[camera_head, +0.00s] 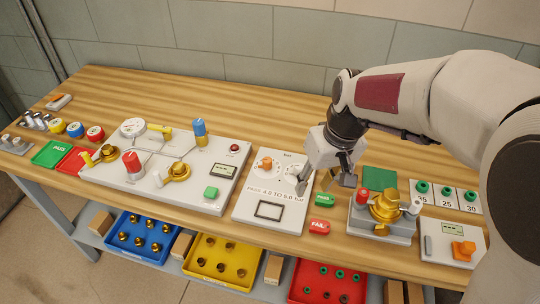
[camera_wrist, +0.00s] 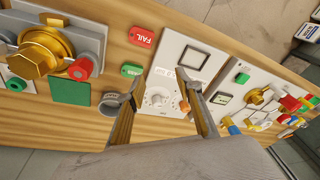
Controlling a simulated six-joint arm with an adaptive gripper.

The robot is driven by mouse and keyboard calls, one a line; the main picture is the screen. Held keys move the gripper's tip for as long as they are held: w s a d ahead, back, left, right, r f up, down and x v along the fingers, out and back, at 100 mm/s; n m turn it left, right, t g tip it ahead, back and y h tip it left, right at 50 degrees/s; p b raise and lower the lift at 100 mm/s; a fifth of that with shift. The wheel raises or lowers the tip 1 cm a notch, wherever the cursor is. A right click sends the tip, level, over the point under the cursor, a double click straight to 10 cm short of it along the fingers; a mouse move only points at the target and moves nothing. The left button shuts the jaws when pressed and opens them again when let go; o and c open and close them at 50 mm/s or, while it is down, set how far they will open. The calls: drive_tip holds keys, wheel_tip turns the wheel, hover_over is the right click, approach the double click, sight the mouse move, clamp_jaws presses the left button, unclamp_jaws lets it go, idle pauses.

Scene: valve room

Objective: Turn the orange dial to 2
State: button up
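An orange dial (camera_head: 266,163) sits on the upper left of a white panel (camera_head: 247,198) marked "bar" and "PASS 4.0 TO 5.0 bar". In the wrist view the dial's orange part (camera_wrist: 184,106) shows beside the right finger, partly hidden; its setting is too small to read. A pale round dial (camera_wrist: 157,99) with tick marks is next to it, between the fingers. My gripper (camera_head: 320,183) is open and empty above the panel's right edge; the wrist view shows its two spread fingers (camera_wrist: 157,95).
A green PASS block (camera_head: 324,199) and red FAIL block (camera_head: 319,227) lie right of the panel. A brass fitting on a grey block (camera_head: 382,228) stands farther right. A valve board (camera_head: 205,160) with a blue-topped handle stands left. The back of the bench is clear.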

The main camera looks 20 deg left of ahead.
sight(268, 160)
drive_tip(key=w+a+f+n, duration=0.1)
drive_tip(key=w+a, duration=0.1)
drive_tip(key=w+a+f+n, duration=0.1)
drive_tip(key=w+a, duration=0.1)
drive_tip(key=a, duration=0.1)
drive_tip(key=w+a+f+n+y, duration=0.1)
drive_tip(key=w+a, duration=0.2)
drive_tip(key=shift+a+f, duration=0.15)
drive_tip(key=shift+a, duration=0.05)
drive_tip(key=w+a+r, duration=0.1)
drive_tip(key=w+n, duration=0.1)
drive_tip(key=w+a+r+n+t, duration=0.1)
drive_tip(key=shift+w+a+r+y, duration=0.25)
drive_tip(key=shift+a+r+y, duration=0.1)
drive_tip(key=shift+y, duration=0.05)
drive_tip(key=shift+n, duration=0.3)
drive_tip(key=shift+f, duration=0.1)
drive_tip(key=shift+x, duration=3.8)
clamp_jaws()
